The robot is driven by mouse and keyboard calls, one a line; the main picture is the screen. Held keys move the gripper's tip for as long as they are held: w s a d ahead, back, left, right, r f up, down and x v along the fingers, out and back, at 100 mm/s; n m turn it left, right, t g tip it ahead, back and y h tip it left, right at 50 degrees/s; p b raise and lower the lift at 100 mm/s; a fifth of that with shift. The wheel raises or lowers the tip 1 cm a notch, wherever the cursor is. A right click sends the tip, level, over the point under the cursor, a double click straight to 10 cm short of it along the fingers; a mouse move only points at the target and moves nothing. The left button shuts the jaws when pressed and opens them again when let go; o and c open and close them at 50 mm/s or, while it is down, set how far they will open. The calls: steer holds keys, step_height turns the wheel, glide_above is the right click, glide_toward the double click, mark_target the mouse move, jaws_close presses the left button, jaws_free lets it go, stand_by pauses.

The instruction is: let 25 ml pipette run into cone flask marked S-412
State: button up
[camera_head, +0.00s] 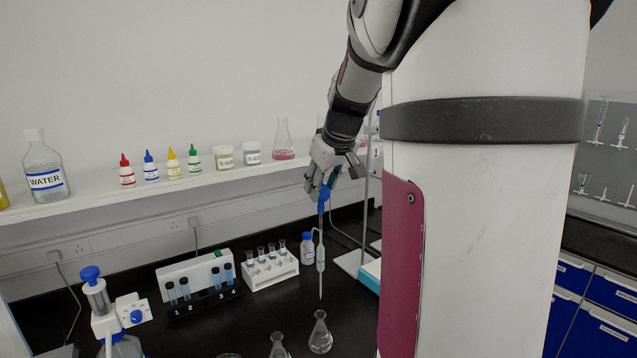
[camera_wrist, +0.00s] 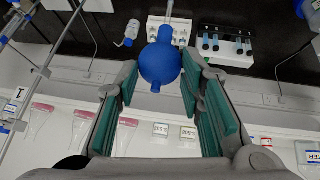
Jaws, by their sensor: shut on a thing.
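My gripper (camera_head: 324,186) is shut on the blue bulb of a pipette (camera_head: 320,257). The pipette hangs nearly upright, with pale liquid in its wider middle. In the wrist view the blue bulb (camera_wrist: 160,64) sits between the green finger pads. In the head view the pipette tip appears just above the mouth of a clear cone flask (camera_head: 320,336) on the black bench; the depth between them is hard to tell. Another cone flask (camera_head: 278,347) stands to its left, and a third glass rim (camera_head: 228,355) is cut off below. No S-412 mark is readable on any flask.
A blue-capped bottle (camera_head: 307,249) stands behind and left of the pipette. A stand with a vertical rod (camera_head: 365,215) is right of the pipette. A bottle-top dispenser (camera_head: 100,300) is front left.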

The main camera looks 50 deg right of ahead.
mark_target(324, 196)
steer(key=shift+f+b, duration=1.1)
steer(key=shift+f, duration=0.95)
steer(key=shift+o, duration=0.5)
jaws_close()
stand_by(0.5)
steer(key=shift+c, duration=0.5)
jaws_free()
stand_by(1.1)
jaws_close()
